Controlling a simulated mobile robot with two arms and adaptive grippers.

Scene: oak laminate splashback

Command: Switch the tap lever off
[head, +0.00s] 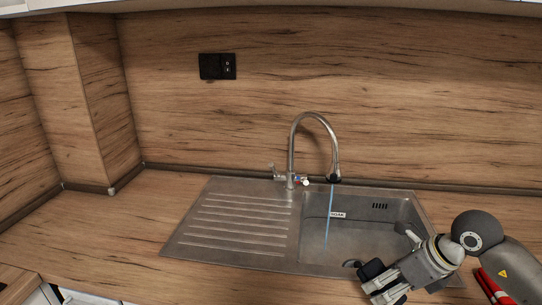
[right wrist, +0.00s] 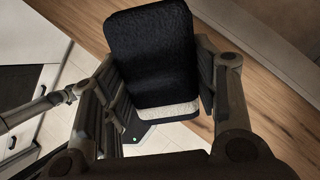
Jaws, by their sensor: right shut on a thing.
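The tap (head: 292,150) is a tall curved chrome spout at the back of the steel sink. A thin blue stream of water (head: 330,215) falls from the spout into the basin. My right gripper (head: 376,280) is in front of the sink's front edge, well away from the lever. It is shut on a black, rough-surfaced block with a pale side (right wrist: 150,55), like a sponge. My left gripper is not in view.
The steel sink (head: 235,225) has a ribbed drainer on the left and a basin on the right. A red item (head: 490,285) lies at the right, partly behind my arm. A black socket (head: 217,66) is on the splashback. The counter left of the sink is clear.

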